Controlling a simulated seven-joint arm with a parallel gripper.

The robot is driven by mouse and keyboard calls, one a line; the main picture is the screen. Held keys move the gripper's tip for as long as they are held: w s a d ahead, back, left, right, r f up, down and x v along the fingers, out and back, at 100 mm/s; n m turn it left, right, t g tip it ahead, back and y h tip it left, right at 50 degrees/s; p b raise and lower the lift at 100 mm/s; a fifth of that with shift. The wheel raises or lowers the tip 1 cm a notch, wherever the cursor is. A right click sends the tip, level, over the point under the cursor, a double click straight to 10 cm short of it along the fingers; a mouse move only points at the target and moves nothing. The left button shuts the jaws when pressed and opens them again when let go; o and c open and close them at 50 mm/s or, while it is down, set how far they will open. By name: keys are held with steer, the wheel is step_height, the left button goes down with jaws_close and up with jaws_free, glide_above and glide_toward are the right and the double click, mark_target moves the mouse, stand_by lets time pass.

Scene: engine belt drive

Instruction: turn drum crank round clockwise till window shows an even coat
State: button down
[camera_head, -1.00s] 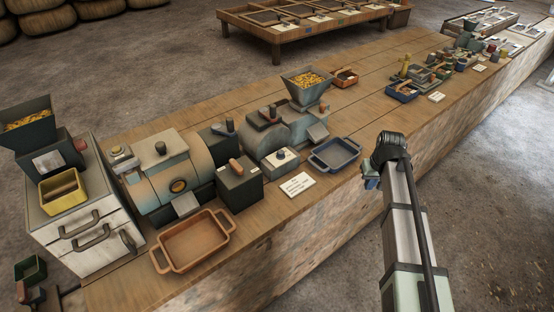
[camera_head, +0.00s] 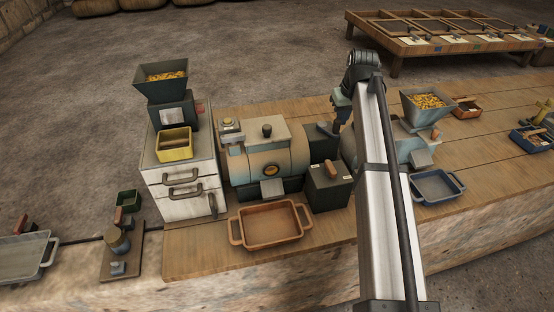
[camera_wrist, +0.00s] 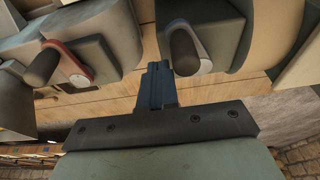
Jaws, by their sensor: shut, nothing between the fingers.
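The roaster drum (camera_head: 268,150) is a pale, rust-tinged cylinder lying on the bench, with a round amber window (camera_head: 271,170) in its front. The coat inside is too small to judge. A dark box (camera_head: 328,187) with an orange-brown handle (camera_head: 331,169) stands right of it. My gripper (camera_head: 341,118) is above the machines, right of the drum, shut and empty. In the wrist view its closed fingers (camera_wrist: 157,85) lie between two lever-like handles: a dark one on a red-edged plate (camera_wrist: 45,65) and one with a grey disc (camera_wrist: 185,50). I cannot tell which is the drum crank.
A brown tray (camera_head: 240,239) sits before the drum, and a blue tray (camera_head: 414,199) lies right of my arm. A white cabinet (camera_head: 181,213) with a hopper (camera_head: 161,91) stands left. My arm hides part of the second machine (camera_head: 400,147).

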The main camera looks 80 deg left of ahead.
mark_target(325, 124)
steer(key=shift+s+d, duration=0.7)
steer(key=s+a, duration=0.1)
steer(key=s, duration=0.2)
steer(key=s+a, duration=0.1)
steer(key=s, duration=0.2)
steer(key=s+a, duration=0.1)
steer(key=s, duration=0.2)
steer(key=shift+s+a, duration=0.15)
steer(key=shift+s, duration=0.05)
steer(key=a, duration=0.1)
steer(key=w+a, duration=0.1)
steer(key=a, duration=0.2)
steer(key=shift+w+a+r, duration=0.1)
steer(key=shift+w+a, duration=0.2)
steer(key=shift+a, duration=0.1)
steer(key=w+a, duration=0.2)
steer(key=w, duration=0.3)
steer(key=a+v, duration=0.2)
steer(key=v, duration=0.5)
steer(key=shift+d+r, duration=0.45)
steer(key=shift+r, duration=0.1)
